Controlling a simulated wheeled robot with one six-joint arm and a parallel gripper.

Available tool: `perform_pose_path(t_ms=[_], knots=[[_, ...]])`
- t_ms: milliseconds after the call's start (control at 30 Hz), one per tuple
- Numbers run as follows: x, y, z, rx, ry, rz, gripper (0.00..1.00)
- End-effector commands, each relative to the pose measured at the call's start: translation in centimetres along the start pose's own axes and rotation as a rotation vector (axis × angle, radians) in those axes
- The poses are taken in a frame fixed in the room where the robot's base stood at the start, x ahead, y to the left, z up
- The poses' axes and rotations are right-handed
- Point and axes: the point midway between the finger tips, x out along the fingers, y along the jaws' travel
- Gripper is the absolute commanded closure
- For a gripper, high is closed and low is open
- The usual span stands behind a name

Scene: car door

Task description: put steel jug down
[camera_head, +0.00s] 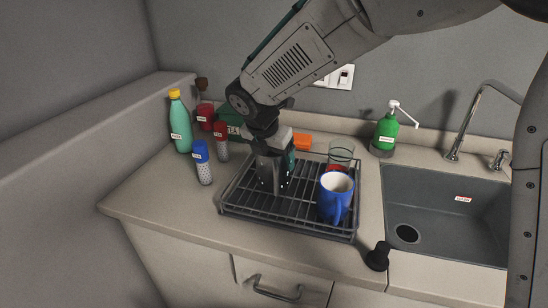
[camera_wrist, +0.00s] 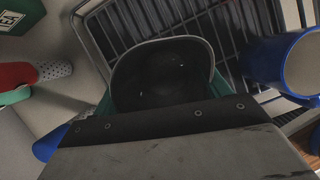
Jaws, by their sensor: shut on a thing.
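The steel jug (camera_wrist: 165,75) shows its dark round mouth in the wrist view, upright or nearly so, between green-edged fingers. My gripper (camera_head: 277,165) is shut on it. In the head view the jug (camera_head: 267,172) is a dark grey shape under my wrist, partly hidden by the fingers. It is over the left part of the black wire dish rack (camera_head: 290,222). I cannot tell whether its base touches the wires.
A blue mug (camera_head: 336,195) and a clear glass (camera_head: 341,153) stand in the rack's right side. A blue-capped shaker (camera_head: 202,165), a red-capped shaker (camera_head: 221,143) and a green bottle (camera_head: 180,125) stand left. The sink (camera_head: 440,205) is at right. Bare counter (camera_head: 150,195) lies front left.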

Motion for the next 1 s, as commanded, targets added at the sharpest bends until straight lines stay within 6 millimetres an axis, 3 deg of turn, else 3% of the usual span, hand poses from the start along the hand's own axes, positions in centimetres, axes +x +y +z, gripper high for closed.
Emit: perform_pose_path(t_ms=[467, 500, 567, 867, 1000], knots=[[0.9, 0.0, -0.4, 0.001, 0.000, 0.000, 0.72], [0.9, 0.0, -0.4, 0.001, 0.000, 0.001, 0.16], [0.9, 0.0, -0.4, 0.001, 0.000, 0.001, 0.03], [0.8, 0.0, -0.3, 0.001, 0.000, 0.001, 0.03], [-0.6, 0.1, -0.1, 0.001, -0.002, 0.004, 0.03]])
